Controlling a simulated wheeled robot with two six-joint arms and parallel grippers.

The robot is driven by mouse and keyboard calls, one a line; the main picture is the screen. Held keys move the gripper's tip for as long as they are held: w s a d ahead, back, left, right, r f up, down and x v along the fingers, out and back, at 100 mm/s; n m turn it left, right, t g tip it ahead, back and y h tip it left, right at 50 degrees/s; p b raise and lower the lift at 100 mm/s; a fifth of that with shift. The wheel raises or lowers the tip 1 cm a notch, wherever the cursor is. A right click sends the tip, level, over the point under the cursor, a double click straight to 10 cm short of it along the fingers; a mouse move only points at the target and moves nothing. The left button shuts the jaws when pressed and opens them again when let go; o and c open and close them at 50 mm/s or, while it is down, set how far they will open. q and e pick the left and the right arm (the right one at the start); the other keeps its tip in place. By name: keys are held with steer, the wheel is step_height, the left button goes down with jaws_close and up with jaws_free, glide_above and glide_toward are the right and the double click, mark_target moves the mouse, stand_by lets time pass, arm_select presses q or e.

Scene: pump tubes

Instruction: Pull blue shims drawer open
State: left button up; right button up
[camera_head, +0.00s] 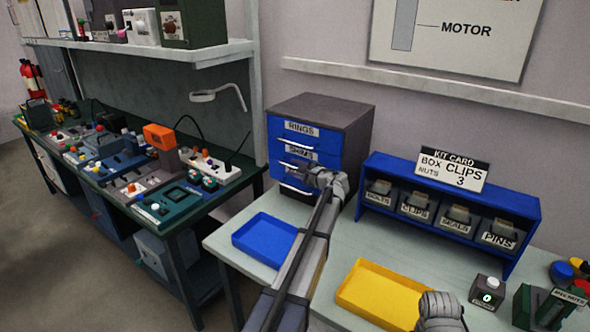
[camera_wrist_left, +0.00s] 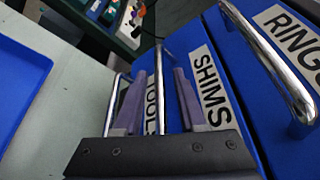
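The blue shims drawer (camera_head: 323,160) is the second one down in the dark cabinet (camera_head: 343,112) and looks shut. In the left wrist view its SHIMS label (camera_wrist_left: 208,88) and chrome bar handle (camera_wrist_left: 161,85) show large. My left gripper (camera_head: 312,178) is at the drawer front and partly covers the labels. In the left wrist view my left gripper's two purple fingers (camera_wrist_left: 160,100) are apart, one on each side of the shims handle, with gaps to the bar. Part of my right arm's end (camera_head: 440,310) shows at the bottom; its fingers cannot be made out.
The rings drawer (camera_head: 280,128) above has its own handle (camera_wrist_left: 270,60). A blue tray (camera_head: 262,238) and a yellow tray (camera_head: 380,293) lie on the table. A blue bin rack (camera_head: 450,200) with a kit card (camera_head: 452,169) stands right of the cabinet. A cluttered workbench (camera_head: 110,185) is at left.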

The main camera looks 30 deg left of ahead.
arm_select(q)
jaws_close()
stand_by(1.2)
